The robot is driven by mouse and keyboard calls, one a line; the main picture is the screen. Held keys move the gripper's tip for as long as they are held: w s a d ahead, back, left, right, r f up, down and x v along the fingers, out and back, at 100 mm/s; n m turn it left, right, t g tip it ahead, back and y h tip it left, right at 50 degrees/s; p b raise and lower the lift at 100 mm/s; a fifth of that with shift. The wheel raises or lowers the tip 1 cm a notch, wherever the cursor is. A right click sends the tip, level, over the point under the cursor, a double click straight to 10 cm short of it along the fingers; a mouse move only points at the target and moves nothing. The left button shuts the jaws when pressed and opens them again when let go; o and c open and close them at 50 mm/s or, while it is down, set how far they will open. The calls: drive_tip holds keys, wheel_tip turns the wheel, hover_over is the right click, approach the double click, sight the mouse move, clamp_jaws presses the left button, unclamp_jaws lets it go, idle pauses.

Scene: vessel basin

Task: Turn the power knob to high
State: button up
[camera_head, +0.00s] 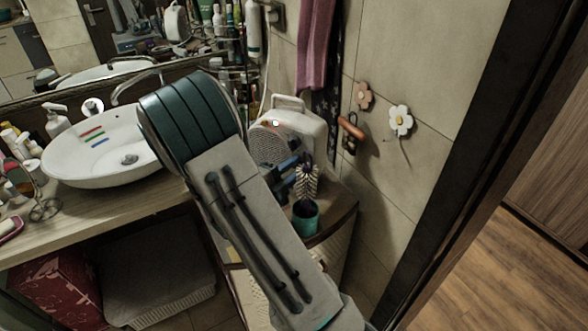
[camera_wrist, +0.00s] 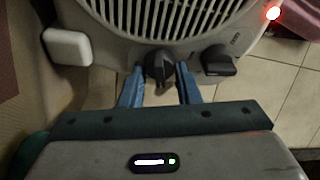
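A pale fan heater (camera_head: 300,116) with a round grille stands on the corner counter in the head view. In the wrist view, its grille (camera_wrist: 165,18) fills the top. Two dark knobs sit below the grille: a left knob (camera_wrist: 159,66) and a right knob (camera_wrist: 219,60). Their labels are too small to read, so I cannot tell which is the power knob. My gripper (camera_wrist: 160,72) has its blue fingers on either side of the left knob, apart, with a slim gap at each side. In the head view, my gripper (camera_head: 290,168) is partly hidden by my arm.
A brush (camera_head: 307,182) in a teal cup (camera_head: 305,218) stands close to my gripper. A white sink (camera_head: 75,165) is at left. A red-white light spot (camera_wrist: 273,13) shows at the heater's right edge. Flower hooks (camera_head: 401,120) and a pink towel (camera_head: 314,45) hang on the wall.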

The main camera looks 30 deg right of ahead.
drive_tip(key=shift+r+m+p, duration=0.15)
drive_tip(key=shift+m+p, duration=0.6)
drive_tip(key=shift+m, duration=0.35)
drive_tip(key=m+y, duration=0.1)
drive_tip(key=m, duration=0.1)
drive_tip(key=shift+m+g+p, duration=0.3)
drive_tip(key=shift+p, duration=0.05)
drive_tip(key=m, duration=0.2)
drive_tip(key=m+y, duration=0.1)
drive_tip(key=m, duration=0.2)
drive_tip(key=shift+y+b, duration=0.3)
drive_tip(key=shift+b, duration=0.05)
drive_tip(key=o, duration=1)
drive_tip(key=shift+c, duration=0.2)
drive_tip(key=b+v, duration=0.2)
drive_tip(key=v, duration=1.1)
drive_tip(key=shift+s+a, duration=0.35)
